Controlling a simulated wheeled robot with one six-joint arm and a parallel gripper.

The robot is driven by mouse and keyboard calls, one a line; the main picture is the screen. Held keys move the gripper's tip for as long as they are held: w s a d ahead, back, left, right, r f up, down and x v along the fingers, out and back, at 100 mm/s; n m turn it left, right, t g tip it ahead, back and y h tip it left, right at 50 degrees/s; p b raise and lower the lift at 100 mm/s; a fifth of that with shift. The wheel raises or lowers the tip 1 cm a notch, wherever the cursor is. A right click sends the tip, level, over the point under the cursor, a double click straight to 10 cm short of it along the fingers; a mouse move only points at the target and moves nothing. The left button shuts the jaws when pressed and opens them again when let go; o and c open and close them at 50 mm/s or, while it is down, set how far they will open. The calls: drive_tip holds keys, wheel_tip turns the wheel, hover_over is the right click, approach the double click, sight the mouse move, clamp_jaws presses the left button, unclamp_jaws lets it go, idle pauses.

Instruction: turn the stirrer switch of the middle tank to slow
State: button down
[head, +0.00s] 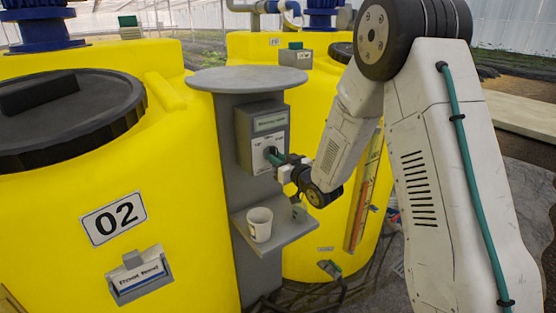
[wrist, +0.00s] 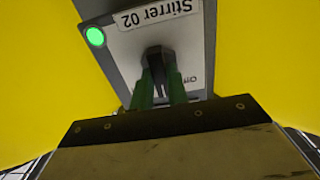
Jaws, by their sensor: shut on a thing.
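The stirrer switch is a black knob (wrist: 158,56) on a pale plate (wrist: 190,45) labelled "Stirrer 02", which is upside down in the wrist view. A green lamp (wrist: 94,36) glows at a corner of the plate. The word "Off" is partly visible beside the knob. In the head view the switch box (head: 243,138) is mounted on a grey post. My gripper (head: 274,158) reaches it from the right. Its green fingers (wrist: 161,90) are shut on the knob. The fingers hide part of the knob, and I cannot tell which setting it points to.
A yellow tank marked "02" (head: 180,205) stands left of the post, and another yellow tank (head: 300,240) stands behind on the right. A white cup (head: 260,226) sits on a grey shelf (head: 285,232) below the switch box. A round grey top (head: 247,79) overhangs the box.

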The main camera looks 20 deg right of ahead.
drive_tip(key=shift+f, duration=0.1)
drive_tip(key=c, duration=1.4)
unclamp_jaws()
drive_tip(key=shift+o, duration=0.2)
drive_tip(key=v, duration=0.8)
